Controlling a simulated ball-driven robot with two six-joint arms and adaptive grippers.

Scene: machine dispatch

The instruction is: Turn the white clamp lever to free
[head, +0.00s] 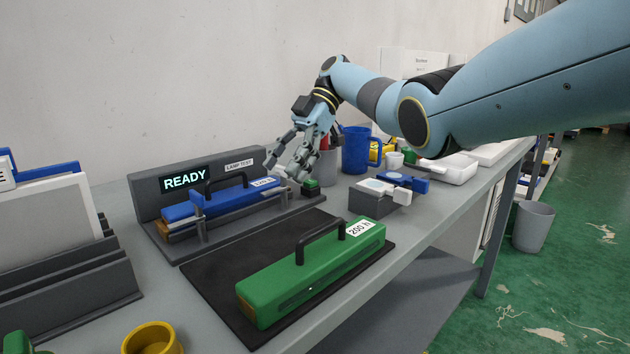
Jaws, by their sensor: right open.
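A grey block (370,203) stands on the bench right of centre, with a pale blue disc on top. A small white piece (402,197), which looks like the white clamp lever, sticks out at its right front side. A blue piece (405,181) lies just behind the white one. My right gripper (283,162) is open and empty, above the bench to the left of the block and apart from it. It hangs near a small green button (312,184). My left gripper is not in view.
A READY display fixture (150,190) holds a blue handled module (180,213). A green module (310,280) lies on a black mat (215,270) in front. A blue mug (355,150) and a grey cup (329,165) stand behind the block. The bench's right edge is close.

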